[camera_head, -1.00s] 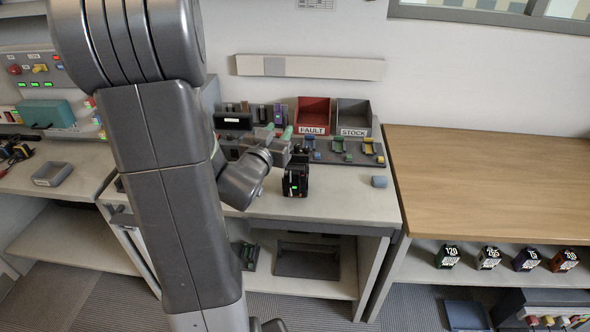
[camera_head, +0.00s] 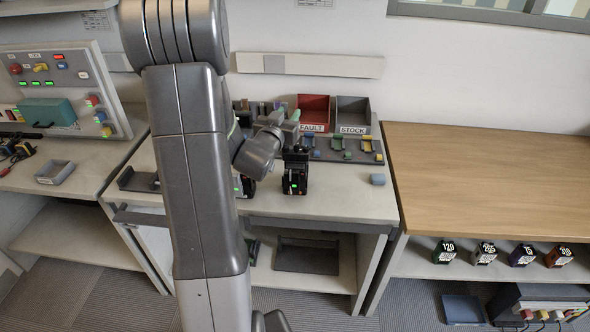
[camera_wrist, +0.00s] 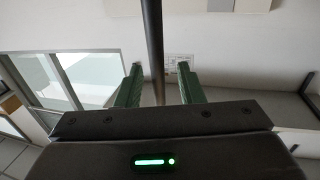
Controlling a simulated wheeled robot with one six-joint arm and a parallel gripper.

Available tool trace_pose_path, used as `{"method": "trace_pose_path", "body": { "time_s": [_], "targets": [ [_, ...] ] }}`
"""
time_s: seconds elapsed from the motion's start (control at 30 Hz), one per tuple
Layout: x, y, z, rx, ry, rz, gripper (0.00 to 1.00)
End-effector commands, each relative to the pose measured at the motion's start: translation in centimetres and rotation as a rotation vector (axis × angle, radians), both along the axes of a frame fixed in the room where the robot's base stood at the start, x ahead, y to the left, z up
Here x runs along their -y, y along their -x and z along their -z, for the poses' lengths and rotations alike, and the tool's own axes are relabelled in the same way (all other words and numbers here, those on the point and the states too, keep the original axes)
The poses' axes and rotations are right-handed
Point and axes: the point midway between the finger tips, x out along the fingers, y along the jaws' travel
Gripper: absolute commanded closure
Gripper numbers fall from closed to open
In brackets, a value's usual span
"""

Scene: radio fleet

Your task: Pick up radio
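A black radio (camera_head: 295,176) with a green-lit display stands upright on the grey workbench in the head view. A second black item with a green light (camera_head: 239,186) is mostly hidden behind my arm, perhaps another radio. My gripper (camera_head: 286,119) is just above and behind the first radio, its green fingers apart. In the wrist view, which appears upside down, the two green fingers (camera_wrist: 158,84) are spread. A dark upright rod (camera_wrist: 152,40), probably the radio's antenna, shows between them. I cannot see contact with either finger.
Red FAULT (camera_head: 313,109) and grey STOCK (camera_head: 353,112) bins stand at the back of the bench, behind a rack of coloured holders (camera_head: 345,147). A small blue-grey block (camera_head: 378,179) lies at right. The wooden table (camera_head: 480,180) has a clear top.

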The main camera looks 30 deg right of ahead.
Motion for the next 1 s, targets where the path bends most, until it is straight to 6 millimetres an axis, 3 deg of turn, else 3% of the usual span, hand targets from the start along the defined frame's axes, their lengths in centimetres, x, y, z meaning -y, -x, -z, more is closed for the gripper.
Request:
{"method": "trace_pose_path", "body": {
  "time_s": [0.1,0.27,1.0],
  "targets": [
    [-0.03,0.01,0.01,0.0,0.0,0.0,0.7],
    [-0.04,0.02,0.0,0.0,0.0,0.0,1.0],
    [-0.04,0.04,-0.02,0.0,0.001,0.0,1.0]
  ]
}}
